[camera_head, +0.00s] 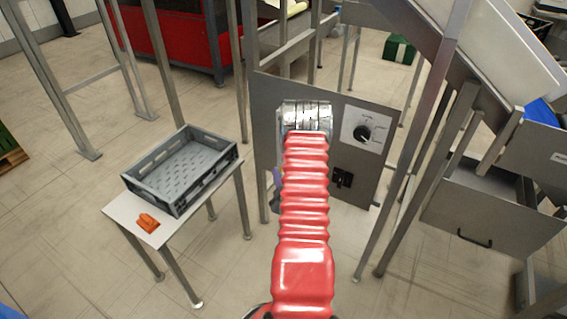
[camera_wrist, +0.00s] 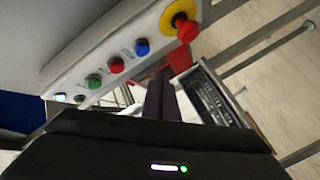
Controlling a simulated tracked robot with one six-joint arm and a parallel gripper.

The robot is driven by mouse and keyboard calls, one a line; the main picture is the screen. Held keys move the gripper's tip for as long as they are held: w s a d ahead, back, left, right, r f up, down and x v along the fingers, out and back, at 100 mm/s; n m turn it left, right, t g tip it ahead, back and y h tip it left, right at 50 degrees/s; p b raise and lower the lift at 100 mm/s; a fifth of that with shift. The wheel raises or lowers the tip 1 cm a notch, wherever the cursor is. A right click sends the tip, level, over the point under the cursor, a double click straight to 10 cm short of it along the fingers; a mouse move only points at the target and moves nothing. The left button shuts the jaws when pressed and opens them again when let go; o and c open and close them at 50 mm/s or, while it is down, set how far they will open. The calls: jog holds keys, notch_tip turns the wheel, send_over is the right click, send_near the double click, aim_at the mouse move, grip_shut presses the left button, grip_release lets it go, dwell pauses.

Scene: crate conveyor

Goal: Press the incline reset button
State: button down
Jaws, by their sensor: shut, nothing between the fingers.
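A pale button panel (camera_wrist: 110,62) runs diagonally across the upper left of the wrist view. It carries a red emergency stop on a yellow collar (camera_wrist: 180,14), a blue button (camera_wrist: 142,46), a red button (camera_wrist: 116,65), a green button (camera_wrist: 93,81) and smaller lights or buttons at its lower left end. The labels are too small to read, so I cannot tell which is the incline reset button. My gripper (camera_wrist: 158,84) is shut and empty, with its dark fingers beside the panel's lower edge. I cannot tell whether it touches. In the head view my arm hides the gripper and the buttons.
A grey metal plate with a black rotary knob (camera_head: 362,133) stands behind my arm. A grey crate (camera_head: 222,172) and an orange object (camera_head: 148,222) rest on a small table (camera_head: 122,213) at left. Metal posts and a drawer (camera_head: 480,215) stand at right. Open floor lies at lower left.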

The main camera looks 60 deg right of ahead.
jog(key=shift+w+d, duration=0.15)
jog(key=shift+d, duration=1.4)
jog(key=shift+d, duration=0.15)
dwell(0.8)
jog(key=shift+d, duration=0.25)
jog(key=shift+w+d, duration=0.1)
jog(key=shift+d, duration=0.35)
dwell(1.0)
jog(key=shift+a, duration=0.85)
jog(key=shift+a, duration=0.1)
jog(key=shift+s+a, duration=0.2)
jog(key=shift+a, duration=1)
jog(key=shift+s+a, duration=0.15)
jog(key=shift+a, duration=1.05)
